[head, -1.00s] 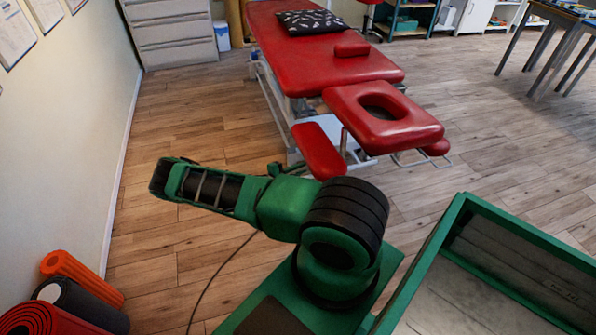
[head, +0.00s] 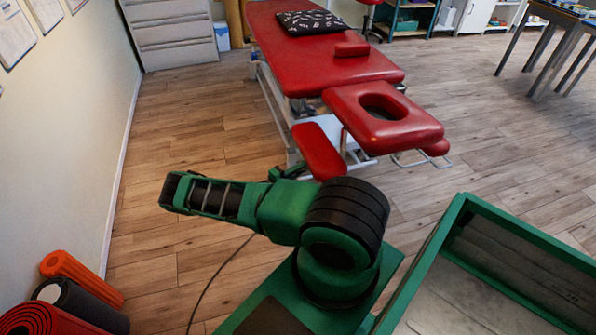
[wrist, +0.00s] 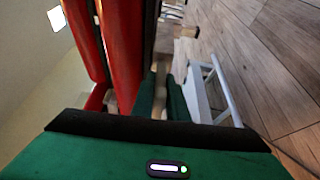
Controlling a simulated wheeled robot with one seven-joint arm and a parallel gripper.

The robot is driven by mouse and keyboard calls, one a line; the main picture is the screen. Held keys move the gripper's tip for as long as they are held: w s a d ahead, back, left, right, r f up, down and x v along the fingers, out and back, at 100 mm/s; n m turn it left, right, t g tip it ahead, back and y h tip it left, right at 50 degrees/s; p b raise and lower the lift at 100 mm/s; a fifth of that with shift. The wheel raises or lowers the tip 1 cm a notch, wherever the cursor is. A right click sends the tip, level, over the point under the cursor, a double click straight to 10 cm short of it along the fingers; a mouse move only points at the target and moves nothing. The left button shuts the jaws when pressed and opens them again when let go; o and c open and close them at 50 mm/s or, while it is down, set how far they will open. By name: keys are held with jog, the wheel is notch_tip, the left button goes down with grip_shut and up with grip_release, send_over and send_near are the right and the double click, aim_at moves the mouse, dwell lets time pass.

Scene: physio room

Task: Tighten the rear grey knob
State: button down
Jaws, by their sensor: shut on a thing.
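The red treatment couch (head: 310,60) stands ahead, with its face-hole section (head: 385,115) and red armrests at the near end. In the wrist view, its red padding (wrist: 122,50) appears on edge, close by. My gripper (wrist: 161,95) has its two green fingers close together beside the couch's underside. They are shut on a small grey part between them, apparently the grey knob; the fingers hide most of it. In the head view the knob cannot be made out, and my arm covers part of the couch's near end.
A pale metal frame piece (wrist: 205,95) lies just right of the fingers in the wrist view. A green-rimmed tray (head: 445,225) is at lower right. The wooden floor left of the couch is clear.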

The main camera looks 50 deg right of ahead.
jog(key=shift+w, duration=0.1)
jog(key=c, duration=1.7)
grip_release()
jog(key=shift+c, duration=0.2)
